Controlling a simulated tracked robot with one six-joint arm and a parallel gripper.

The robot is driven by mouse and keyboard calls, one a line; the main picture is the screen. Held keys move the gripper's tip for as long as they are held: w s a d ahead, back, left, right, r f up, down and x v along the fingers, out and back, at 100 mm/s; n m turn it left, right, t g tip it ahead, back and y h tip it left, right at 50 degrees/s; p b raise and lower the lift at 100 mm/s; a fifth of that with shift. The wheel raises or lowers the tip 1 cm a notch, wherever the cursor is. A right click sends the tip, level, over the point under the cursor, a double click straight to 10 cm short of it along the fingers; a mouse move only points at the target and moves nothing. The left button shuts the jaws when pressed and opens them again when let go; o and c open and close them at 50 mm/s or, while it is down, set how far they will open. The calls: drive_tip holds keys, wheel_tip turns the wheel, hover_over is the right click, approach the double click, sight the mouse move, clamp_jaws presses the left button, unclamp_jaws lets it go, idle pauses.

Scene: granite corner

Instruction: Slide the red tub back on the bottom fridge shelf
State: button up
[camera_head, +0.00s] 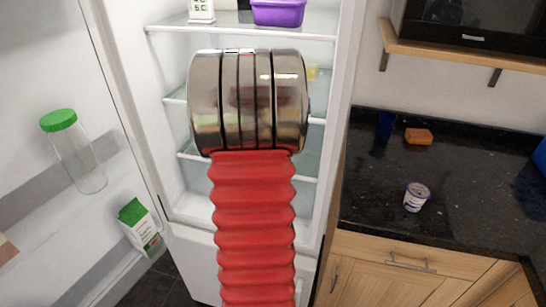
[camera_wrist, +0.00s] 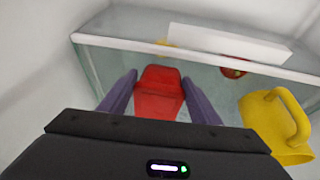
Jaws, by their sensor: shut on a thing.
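In the wrist view the red tub (camera_wrist: 157,98) sits between the two purple fingers of my gripper (camera_wrist: 158,80), one on each side of it. My gripper is shut on it. The tub is inside the fridge, below the white front edge of a glass shelf (camera_wrist: 130,44) in the picture. Its lower end is hidden by my gripper's body. In the head view my arm covers the middle of the open fridge, and neither the tub nor my fingers show.
A yellow mug (camera_wrist: 270,125) stands close to the right of my gripper. A small red round thing (camera_wrist: 233,67) shows behind the shelf edge. The open fridge door at left holds a green-lidded jar (camera_head: 77,155) and a carton (camera_head: 140,228). A purple tub (camera_head: 278,12) sits on an upper shelf.

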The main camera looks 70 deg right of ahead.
drive_tip(key=shift+s+d+r, duration=0.1)
drive_tip(key=shift+d+r, duration=0.05)
drive_tip(key=shift+d, duration=0.3)
drive_tip(key=o, duration=1.3)
drive_tip(key=shift+s+r, duration=0.1)
drive_tip(key=v, duration=0.9)
drive_tip(key=a+v, duration=0.1)
drive_tip(key=v, duration=0.3)
drive_tip(key=shift+w+a, duration=0.1)
drive_tip(key=shift+w, duration=0.15)
